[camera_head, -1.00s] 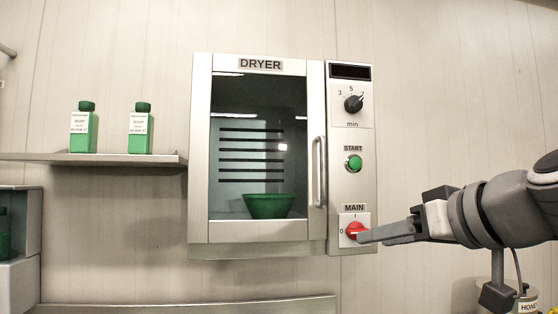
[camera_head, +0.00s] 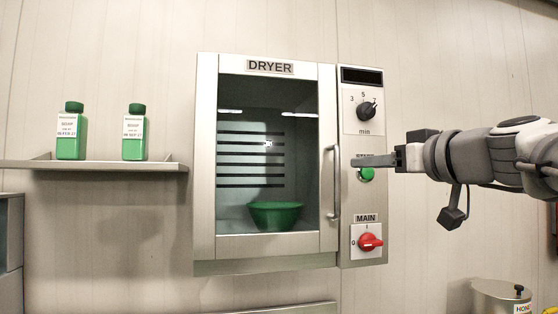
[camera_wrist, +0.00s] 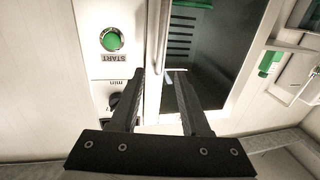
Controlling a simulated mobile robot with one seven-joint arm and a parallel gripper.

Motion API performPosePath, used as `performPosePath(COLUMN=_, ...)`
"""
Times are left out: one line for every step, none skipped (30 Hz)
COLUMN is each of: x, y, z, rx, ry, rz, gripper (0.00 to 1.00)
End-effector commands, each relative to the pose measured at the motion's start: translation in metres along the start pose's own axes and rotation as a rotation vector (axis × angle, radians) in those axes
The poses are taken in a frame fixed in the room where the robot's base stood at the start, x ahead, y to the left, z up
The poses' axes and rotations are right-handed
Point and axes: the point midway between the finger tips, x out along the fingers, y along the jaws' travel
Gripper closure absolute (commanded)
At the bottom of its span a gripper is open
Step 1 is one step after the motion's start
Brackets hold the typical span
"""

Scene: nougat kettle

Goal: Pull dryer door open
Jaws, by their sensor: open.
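The dryer door (camera_head: 207,160) is shut, with a glass pane in a metal frame. Its vertical bar handle (camera_head: 335,185) is on the door's right side. My gripper (camera_head: 354,161) is open and level with the upper part of the handle, just to its right in the head view. It covers the START label and the top of the green button. In the wrist view, my open gripper (camera_wrist: 161,78) shows two dark fingers, and the handle (camera_wrist: 153,50) lines up with the gap between them. Whether the bar is between the fingertips in depth, I cannot tell.
A green bowl (camera_head: 275,217) stands inside the dryer. The control panel has a timer knob (camera_head: 366,110), the green button (camera_head: 366,175) and a red MAIN switch (camera_head: 370,243). A shelf (camera_head: 100,166) with two green bottles is at left. A metal pot (camera_head: 497,297) is at lower right.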

Motion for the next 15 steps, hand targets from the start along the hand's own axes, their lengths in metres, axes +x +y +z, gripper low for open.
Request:
performPosePath(x=0.013, y=0.0, z=-0.003, rx=0.0, ry=-0.004, rz=-0.003, gripper=0.53)
performPosePath(x=0.02, y=0.0, z=-0.003, rx=0.001, ry=-0.003, rz=-0.002, gripper=0.53)
performPosePath(x=0.028, y=0.0, z=-0.002, rx=0.002, ry=-0.003, rz=-0.002, gripper=0.53)
performPosePath(x=0.035, y=0.0, z=-0.003, rx=0.0, ry=-0.003, rz=-0.002, gripper=0.53)
performPosePath(x=0.042, y=0.0, z=-0.003, rx=0.0, ry=-0.004, rz=-0.002, gripper=0.53)
performPosePath(x=0.05, y=0.0, z=-0.003, rx=0.002, ry=-0.003, rz=-0.002, gripper=0.53)
performPosePath(x=0.057, y=0.0, z=-0.002, rx=0.001, ry=-0.004, rz=-0.001, gripper=0.53)
performPosePath(x=0.063, y=0.0, z=-0.002, rx=0.0, ry=-0.004, rz=-0.001, gripper=0.53)
performPosePath(x=0.07, y=0.0, z=-0.003, rx=0.001, ry=-0.003, rz=-0.002, gripper=0.53)
performPosePath(x=0.076, y=0.0, z=-0.002, rx=0.002, ry=-0.003, rz=-0.002, gripper=0.53)
performPosePath(x=0.081, y=-0.001, z=-0.003, rx=0.0, ry=-0.002, rz=-0.002, gripper=0.53)
performPosePath(x=0.087, y=0.0, z=-0.002, rx=0.0, ry=-0.003, rz=-0.002, gripper=0.53)
performPosePath(x=0.091, y=0.0, z=-0.002, rx=0.001, ry=-0.002, rz=-0.001, gripper=0.53)
performPosePath(x=0.095, y=0.0, z=-0.002, rx=0.001, ry=-0.002, rz=-0.001, gripper=0.53)
performPosePath(x=0.099, y=0.0, z=-0.002, rx=0.0, ry=-0.001, rz=0.0, gripper=0.53)
